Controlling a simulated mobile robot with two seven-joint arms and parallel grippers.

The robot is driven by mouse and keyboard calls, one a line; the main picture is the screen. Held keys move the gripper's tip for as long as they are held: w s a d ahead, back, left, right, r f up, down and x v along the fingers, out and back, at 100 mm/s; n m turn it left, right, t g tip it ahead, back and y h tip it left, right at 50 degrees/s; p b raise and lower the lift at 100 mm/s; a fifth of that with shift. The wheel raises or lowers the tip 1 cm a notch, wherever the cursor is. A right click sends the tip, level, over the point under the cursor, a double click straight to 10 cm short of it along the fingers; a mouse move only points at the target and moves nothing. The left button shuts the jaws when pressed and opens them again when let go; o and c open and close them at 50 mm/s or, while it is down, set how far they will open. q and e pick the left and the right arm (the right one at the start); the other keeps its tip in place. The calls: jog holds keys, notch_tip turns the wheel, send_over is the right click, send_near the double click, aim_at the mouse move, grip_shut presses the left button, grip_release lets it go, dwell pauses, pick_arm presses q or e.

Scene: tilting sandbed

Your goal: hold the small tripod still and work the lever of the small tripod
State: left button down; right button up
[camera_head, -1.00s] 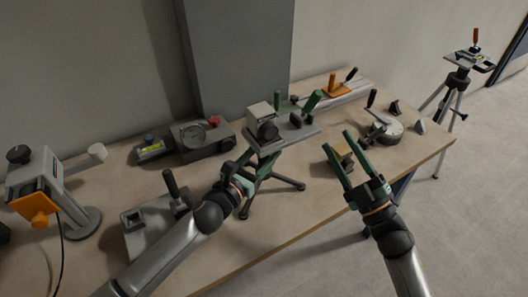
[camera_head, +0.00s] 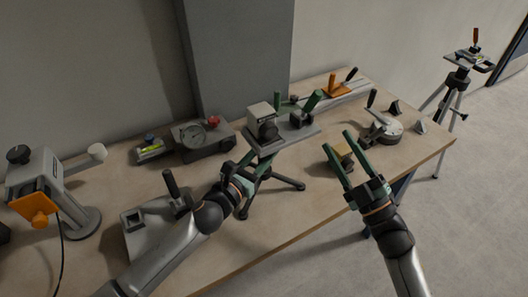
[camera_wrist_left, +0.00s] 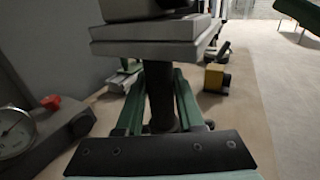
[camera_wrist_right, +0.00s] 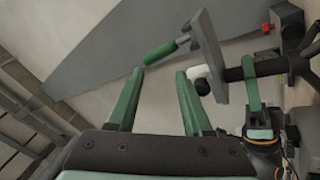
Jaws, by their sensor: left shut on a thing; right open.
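The small tripod (camera_head: 262,144) stands on the table with dark spread legs. It carries a grey plate with a pale block on top and green-handled parts. My left gripper (camera_head: 248,162) is shut on the dark column below the plate; the left wrist view shows the column (camera_wrist_left: 161,100) between the green fingers. A lever with a green handle (camera_head: 312,101) rises at the plate's right side. My right gripper (camera_head: 337,140) is open and empty to the right of the tripod. In the right wrist view the green handle (camera_wrist_right: 160,54) lies beyond the fingertips, apart from them.
The wooden table (camera_head: 270,235) also bears a yellow-topped block (camera_head: 341,152) behind my right fingers, a round lever device (camera_head: 383,131), a grey dial instrument (camera_head: 203,139) and a clamp block (camera_head: 150,225). A larger tripod (camera_head: 460,80) stands on the floor at right.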

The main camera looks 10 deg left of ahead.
dwell(0.4)
jog(key=shift+d+f+n, duration=0.2)
jog(key=shift+d+n, duration=0.1)
jog(key=shift+n, duration=0.1)
jog(key=shift+c, duration=1.4)
jog(key=d+n+g+y, duration=0.1)
jog(key=d+n, duration=0.1)
jog(key=n, duration=0.1)
jog(key=s+d+f+n+g+y, duration=0.1)
jog(key=n, duration=0.2)
jog(key=s+d+f+n+g+y, duration=0.1)
jog(key=d+n, duration=0.1)
jog(key=n, duration=0.1)
jog(key=shift+d+n+g+y, duration=0.3)
jog(key=shift+d+n+y, duration=0.05)
jog(key=shift+n+y, duration=0.05)
grip_shut()
